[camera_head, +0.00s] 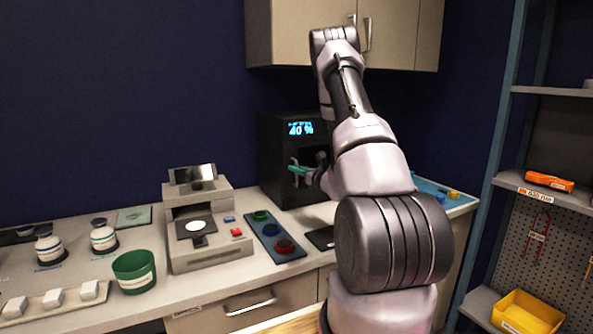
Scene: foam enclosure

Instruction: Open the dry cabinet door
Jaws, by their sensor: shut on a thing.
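My arm reaches in from the right and hides the right part of the cabinet front. I see no clear gap at the door's edge, and the hidden part may not show one.
A beige instrument (212,255) and a blue tray with coloured rings (275,240) stand left of the cabinet. A dark flat pad (322,238) lies in front of it. Wall cupboards (290,35) hang above. A shelf rack (545,190) stands at right.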

